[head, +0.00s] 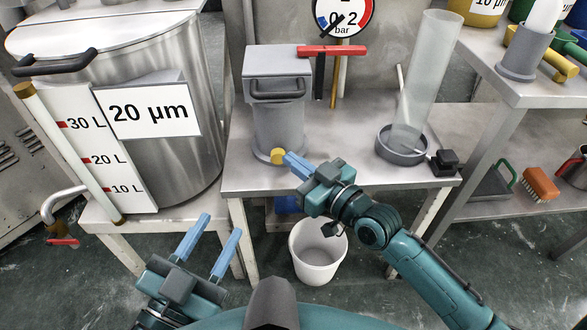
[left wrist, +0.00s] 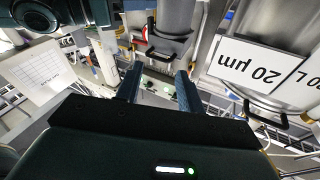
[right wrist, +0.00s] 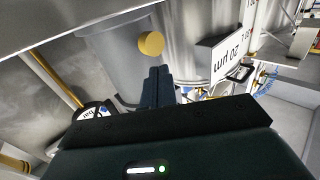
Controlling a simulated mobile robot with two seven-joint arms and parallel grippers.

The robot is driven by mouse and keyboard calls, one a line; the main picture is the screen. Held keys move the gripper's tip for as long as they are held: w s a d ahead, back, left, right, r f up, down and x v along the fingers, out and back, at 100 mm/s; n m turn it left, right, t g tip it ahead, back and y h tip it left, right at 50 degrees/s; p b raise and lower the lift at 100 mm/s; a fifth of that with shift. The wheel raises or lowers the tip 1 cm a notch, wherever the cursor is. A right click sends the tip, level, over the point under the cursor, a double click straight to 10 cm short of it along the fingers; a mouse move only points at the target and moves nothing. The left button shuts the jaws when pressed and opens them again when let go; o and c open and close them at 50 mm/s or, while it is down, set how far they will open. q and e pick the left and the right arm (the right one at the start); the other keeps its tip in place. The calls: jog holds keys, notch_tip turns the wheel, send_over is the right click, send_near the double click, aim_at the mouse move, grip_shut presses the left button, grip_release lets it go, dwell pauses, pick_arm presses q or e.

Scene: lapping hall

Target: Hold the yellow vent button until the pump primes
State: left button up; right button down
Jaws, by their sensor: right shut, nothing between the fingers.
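The yellow vent button (head: 278,156) sits low on the front of the grey pump (head: 278,118), which stands on a steel table. My right gripper (head: 287,160) is shut and empty, its blue fingertips right beside the button in the head view. In the right wrist view the button (right wrist: 151,44) shows just beyond the shut fingertips (right wrist: 157,70); I cannot tell whether they touch it. My left gripper (head: 212,226) is open and empty, low in front of the tank and table. The gauge (head: 343,14) is above the pump, partly cut off by the top edge.
A steel tank (head: 190,110) labelled 20 µm stands left of the pump. A red-handled valve (head: 331,51) is at the pump's right. A clear cylinder (head: 425,80) stands on the table's right, beside a small black block (head: 444,162). A white bucket (head: 318,252) is on the floor below.

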jog(key=shift+w+a+f, duration=0.25)
jog(key=shift+w+f, duration=0.05)
jog(key=shift+f, duration=0.1)
